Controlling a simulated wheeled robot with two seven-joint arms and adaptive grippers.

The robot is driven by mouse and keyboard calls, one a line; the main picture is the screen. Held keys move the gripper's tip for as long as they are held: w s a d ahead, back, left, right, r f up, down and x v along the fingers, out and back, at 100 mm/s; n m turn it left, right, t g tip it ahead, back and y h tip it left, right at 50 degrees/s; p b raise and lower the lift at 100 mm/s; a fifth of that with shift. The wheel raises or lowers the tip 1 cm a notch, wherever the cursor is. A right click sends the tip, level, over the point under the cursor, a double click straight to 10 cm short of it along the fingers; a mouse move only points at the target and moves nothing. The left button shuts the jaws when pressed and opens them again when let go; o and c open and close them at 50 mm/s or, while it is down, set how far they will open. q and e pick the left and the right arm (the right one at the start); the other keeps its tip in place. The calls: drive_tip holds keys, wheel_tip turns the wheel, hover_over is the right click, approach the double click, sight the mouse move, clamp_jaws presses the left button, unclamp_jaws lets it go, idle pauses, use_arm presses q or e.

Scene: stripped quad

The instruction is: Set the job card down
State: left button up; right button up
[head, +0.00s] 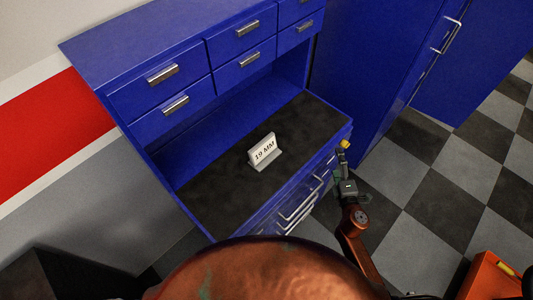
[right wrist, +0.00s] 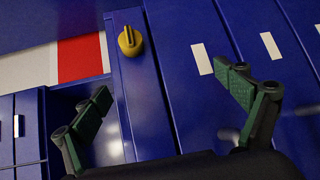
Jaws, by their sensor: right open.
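The job card (head: 264,151), a small white folded card reading "19 MM", stands on the dark worktop (head: 222,193) of the blue workbench, near the middle. My right gripper (head: 343,168) is beyond the bench's right front corner, well to the right of the card and apart from it. In the right wrist view its two green-padded fingers (right wrist: 163,82) are spread, with nothing between them. The card does not show in the right wrist view. My left gripper is not in view.
A small yellow object (head: 345,143) is close to the right gripper's tips; it also shows in the right wrist view (right wrist: 130,41) against blue metal. Drawers with silver handles (head: 297,212) line the bench front. A tall blue cabinet (head: 375,65) stands right. The worktop around the card is clear.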

drive_tip(key=shift+o, duration=0.7)
drive_tip(key=a+r+n+t+y, duration=0.1)
drive_tip(key=a+r+n, duration=0.2)
drive_tip(key=r, duration=0.4)
drive_tip(key=a+r+n+t+y, duration=0.1)
drive_tip(key=a+r+n+y, duration=0.1)
drive_tip(key=r, duration=0.5)
drive_tip(key=shift+s+a+n+t+b, duration=0.35)
drive_tip(key=shift+s+a+n+t, duration=0.1)
drive_tip(key=shift+a, duration=0.4)
drive_tip(key=s+a+r+n+y, duration=0.1)
drive_tip(key=a+r+n+y, duration=0.2)
drive_tip(key=a+r+n, duration=0.15)
drive_tip(key=n+g+y, duration=0.6)
drive_tip(key=n, duration=0.9)
approach(264, 145)
drive_tip(key=shift+w+a+r, duration=0.2)
drive_tip(key=shift+w+a, duration=0.35)
drive_tip(key=shift+a, duration=0.05)
drive_tip(key=shift+w+a+r, duration=0.25)
drive_tip(key=shift+w+a, duration=0.3)
drive_tip(key=x, duration=0.7)
drive_tip(key=shift+a+f, duration=0.1)
drive_tip(key=shift+f, duration=0.25)
drive_tip(key=shift+w+a, duration=0.25)
drive_tip(key=c, duration=1.2)
